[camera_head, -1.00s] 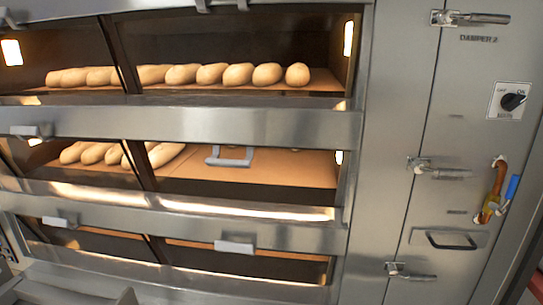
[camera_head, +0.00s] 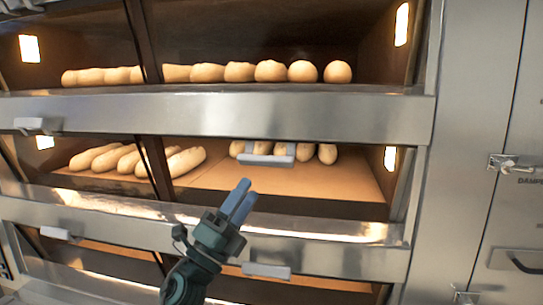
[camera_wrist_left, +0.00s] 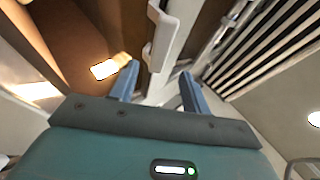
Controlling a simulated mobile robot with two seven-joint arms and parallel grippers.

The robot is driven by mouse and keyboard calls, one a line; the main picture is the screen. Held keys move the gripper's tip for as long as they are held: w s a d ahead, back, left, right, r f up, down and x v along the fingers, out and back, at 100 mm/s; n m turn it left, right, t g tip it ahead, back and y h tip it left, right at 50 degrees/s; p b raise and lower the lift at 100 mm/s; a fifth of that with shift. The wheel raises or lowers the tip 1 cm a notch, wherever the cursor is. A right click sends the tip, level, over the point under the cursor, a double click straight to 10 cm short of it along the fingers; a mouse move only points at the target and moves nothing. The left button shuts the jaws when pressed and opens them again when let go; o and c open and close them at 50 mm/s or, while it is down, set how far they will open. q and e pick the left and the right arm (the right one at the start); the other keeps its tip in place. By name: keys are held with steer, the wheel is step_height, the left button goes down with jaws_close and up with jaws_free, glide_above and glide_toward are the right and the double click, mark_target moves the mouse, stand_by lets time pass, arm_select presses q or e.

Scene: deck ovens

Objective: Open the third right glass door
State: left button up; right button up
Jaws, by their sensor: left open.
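The oven's right-hand glass doors show in the head view. A grey bar handle (camera_head: 267,159) is at the middle visible deck, and another grey handle (camera_head: 266,271) is at the lowest visible deck. I cannot tell from the picture which deck counts as third. My left gripper (camera_head: 240,201) is open and empty, pointing up in front of the steel band between these handles. In the left wrist view the open fingers (camera_wrist_left: 158,88) are apart, with a pale grey handle-like bar (camera_wrist_left: 160,38) beyond them, not gripped. My right gripper is not in view.
Bread loaves (camera_head: 270,71) lie on the top visible deck, and more loaves (camera_head: 121,160) lie on the middle one. Left-hand doors have their own handles (camera_head: 38,125). A steel side panel with a latch (camera_head: 515,163) stands at right.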

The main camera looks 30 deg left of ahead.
mark_target(266, 165)
arm_select(q)
steer(key=p+x, duration=0.2)
steer(key=x, duration=0.8)
steer(key=shift+w+d+r+p, duration=0.1)
steer(key=shift+w+p, duration=0.1)
steer(key=shift+p, duration=0.1)
jaws_close()
